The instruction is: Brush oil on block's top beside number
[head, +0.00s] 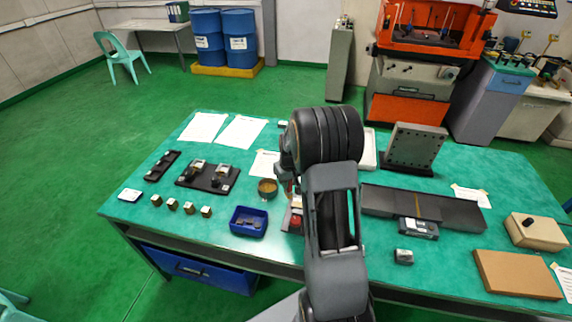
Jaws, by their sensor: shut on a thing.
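My gripper (287,181) shows only in part, at the left of my dark wrist, above the table's middle. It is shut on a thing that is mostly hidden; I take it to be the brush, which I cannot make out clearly. A round pot (267,188) with brownish contents stands just left of my gripper. Several small brass-coloured blocks (189,208) stand apart in a row at the front left. A small grey metal block (404,256) lies at the front right. No number is legible on any block.
The green table (330,270) also holds a blue tray (249,222) with small dark pieces, a black fixture board (208,177), an upright drilled plate (414,148), and a long dark slab (425,207). A red and grey item (296,216) is partly behind my arm.

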